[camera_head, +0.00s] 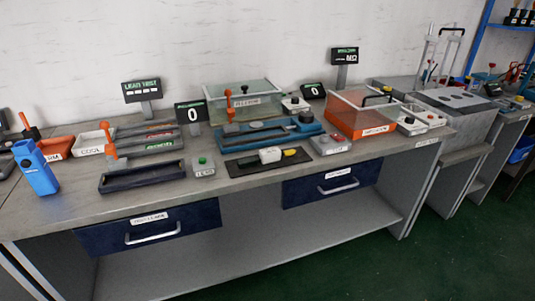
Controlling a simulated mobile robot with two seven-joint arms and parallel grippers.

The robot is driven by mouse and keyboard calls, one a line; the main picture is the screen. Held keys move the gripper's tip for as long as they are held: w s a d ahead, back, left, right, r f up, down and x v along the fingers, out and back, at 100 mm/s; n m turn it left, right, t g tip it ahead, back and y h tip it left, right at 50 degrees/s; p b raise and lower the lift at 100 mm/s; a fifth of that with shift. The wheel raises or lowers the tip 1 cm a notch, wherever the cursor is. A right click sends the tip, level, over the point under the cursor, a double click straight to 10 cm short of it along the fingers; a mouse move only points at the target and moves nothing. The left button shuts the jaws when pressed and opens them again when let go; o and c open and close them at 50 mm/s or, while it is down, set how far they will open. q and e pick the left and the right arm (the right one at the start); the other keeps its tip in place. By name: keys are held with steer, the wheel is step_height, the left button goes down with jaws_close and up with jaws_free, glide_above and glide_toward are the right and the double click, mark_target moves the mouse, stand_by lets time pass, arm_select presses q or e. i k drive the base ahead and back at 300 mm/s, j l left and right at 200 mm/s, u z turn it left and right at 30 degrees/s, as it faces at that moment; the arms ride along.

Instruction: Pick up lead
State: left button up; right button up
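I cannot clearly identify the lead. A dark mat (243,168) on the front of the bench holds a small whitish block (270,155) and a small yellow piece (290,152), and I cannot tell whether either belongs to the lead. A long, dark, shallow tray (142,178) lies to the left, with its inside too dark to read. Neither of my grippers is in view.
A blue fixture (270,135) with a clear-lidded box behind it stands mid-bench. An orange clear-lidded box (362,119) is to its right. A blue upright device (36,167) and a white bin (92,141) stand left. Two drawers (150,227) are shut. The bench's front strip is mostly clear.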

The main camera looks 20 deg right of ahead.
mark_target(269, 155)
steer(key=i+l+u, duration=0.1)
steer(key=l, duration=0.3)
steer(key=i+l, duration=0.15)
steer(key=l, duration=0.25)
steer(key=i+l+u, duration=0.15)
steer(key=l, duration=0.3)
steer(key=l+u, duration=0.1)
steer(key=l, duration=0.3)
steer(key=i+l+u, duration=0.1)
steer(key=l, duration=0.35)
steer(key=i, duration=0.05)
